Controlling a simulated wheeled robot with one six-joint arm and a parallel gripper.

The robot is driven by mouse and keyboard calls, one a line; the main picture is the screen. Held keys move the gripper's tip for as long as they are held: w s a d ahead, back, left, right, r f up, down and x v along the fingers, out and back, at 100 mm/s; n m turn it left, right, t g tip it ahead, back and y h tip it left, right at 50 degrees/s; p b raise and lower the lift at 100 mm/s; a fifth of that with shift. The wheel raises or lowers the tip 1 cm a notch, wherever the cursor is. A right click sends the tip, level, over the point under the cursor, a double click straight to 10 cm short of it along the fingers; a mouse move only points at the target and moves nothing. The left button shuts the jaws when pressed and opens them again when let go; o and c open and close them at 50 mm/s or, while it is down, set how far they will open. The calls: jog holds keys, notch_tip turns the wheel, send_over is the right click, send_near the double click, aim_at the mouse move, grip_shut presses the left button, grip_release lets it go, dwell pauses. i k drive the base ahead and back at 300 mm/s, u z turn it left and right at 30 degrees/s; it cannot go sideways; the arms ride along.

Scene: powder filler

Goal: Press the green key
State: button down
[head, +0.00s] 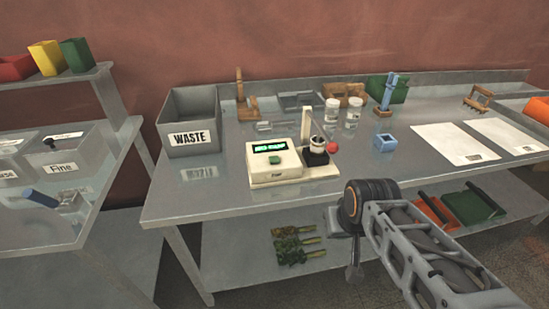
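The green key (274,160) is a small green button on the front of the cream powder filler (262,174), below its lit green display (273,145). The filler stands on the steel table, with a cup in its stand and a red ball-ended lever (331,147) on its right side. The display text is too small to read surely. My gripper (347,250) is in front of the table edge, below and to the right of the key and apart from it. Its fingers do not show clearly. Nothing covers the key.
A grey WASTE bin (189,122) stands left of the filler. Two clear jars (352,117) stand behind it, and a blue block (385,143) and white sheets (466,146) lie to the right. The tabletop in front of the filler is clear.

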aim_at(273, 160)
jog(key=k, duration=1.35)
jog(key=u, duration=0.4)
jog(key=i, duration=0.5)
jog(key=u, duration=0.65)
jog(key=i, duration=0.85)
jog(key=z, duration=0.5)
jog(key=i, duration=0.6)
jog(key=z, duration=0.45)
